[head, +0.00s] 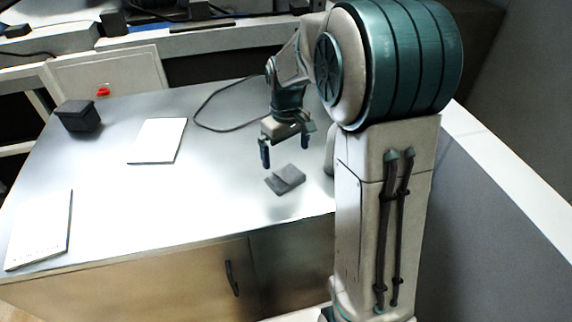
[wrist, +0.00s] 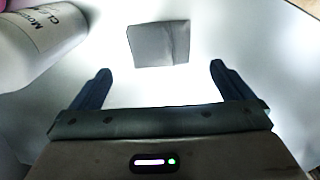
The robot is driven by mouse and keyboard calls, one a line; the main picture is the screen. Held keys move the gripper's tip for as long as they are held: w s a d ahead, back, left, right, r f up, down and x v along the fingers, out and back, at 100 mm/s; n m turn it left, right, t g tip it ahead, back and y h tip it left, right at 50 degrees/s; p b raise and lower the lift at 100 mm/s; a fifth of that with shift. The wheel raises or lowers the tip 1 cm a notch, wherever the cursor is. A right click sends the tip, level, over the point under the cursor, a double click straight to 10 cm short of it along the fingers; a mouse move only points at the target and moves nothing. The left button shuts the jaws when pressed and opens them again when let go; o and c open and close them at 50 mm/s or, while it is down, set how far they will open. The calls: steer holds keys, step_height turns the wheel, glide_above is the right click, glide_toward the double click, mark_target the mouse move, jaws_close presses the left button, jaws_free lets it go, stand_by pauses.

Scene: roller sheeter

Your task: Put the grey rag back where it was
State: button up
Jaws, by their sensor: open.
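The grey rag (head: 286,179) lies folded on the metal worktop (head: 110,215), near its front right part. In the wrist view the rag (wrist: 159,44) lies beyond my fingertips, roughly centred between them. My gripper (head: 285,154) is open and empty, above the worktop and close to the rag, its fingers pointing down. In the wrist view my gripper (wrist: 158,80) shows both fingers spread wide, with nothing between them. The fingers do not appear to touch the rag.
A white bottle (wrist: 42,42) with lettering lies at the upper left of the wrist view. A black box (head: 77,116), a white pad (head: 157,141) and another white pad (head: 40,229) lie on the worktop's left half. A dark cable (head: 205,110) curves behind my gripper.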

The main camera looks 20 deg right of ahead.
steer(key=s+r+m+t, duration=0.1)
steer(key=s+r+m, duration=0.1)
steer(key=s+r, duration=0.65)
steer(key=s+f+m+t, duration=0.2)
steer(key=s, duration=1)
steer(key=shift+s+f+m, duration=0.3)
steer(key=shift+f, duration=0.1)
steer(key=shift+a, duration=0.1)
